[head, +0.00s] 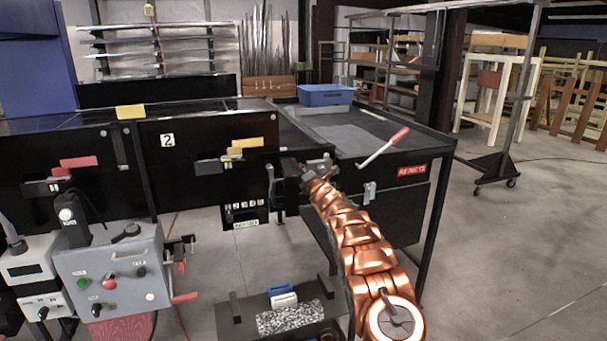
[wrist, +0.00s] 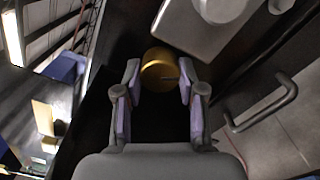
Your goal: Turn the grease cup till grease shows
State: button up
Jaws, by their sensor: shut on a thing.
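The grease cup (wrist: 161,70) is a round brass-coloured cap in the wrist view, between the tips of my gripper (wrist: 160,82). My gripper is shut on its two sides, with purple-grey pads facing each other. A dark line or slot shows on the cup's face. I cannot tell whether any grease shows. In the head view my copper arm reaches to the black conveyor frame (head: 205,138), and my gripper (head: 306,170) is at its right end. The cup cannot be made out there.
A lever with a red grip (head: 384,147) sticks up right of my gripper. A blue bin (head: 325,95) stands on the rejects table (head: 385,140). A grey control box (head: 115,275) is at lower left. A bent metal handle (wrist: 268,108) is right of the cup.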

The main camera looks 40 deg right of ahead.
jog(key=shift+m+p, duration=1.15)
jog(key=shift+m, duration=3.25)
jog(key=o, duration=1.1)
jog(key=shift+o, duration=0.2)
jog(key=shift+s, duration=0.1)
jog(key=v, duration=1.2)
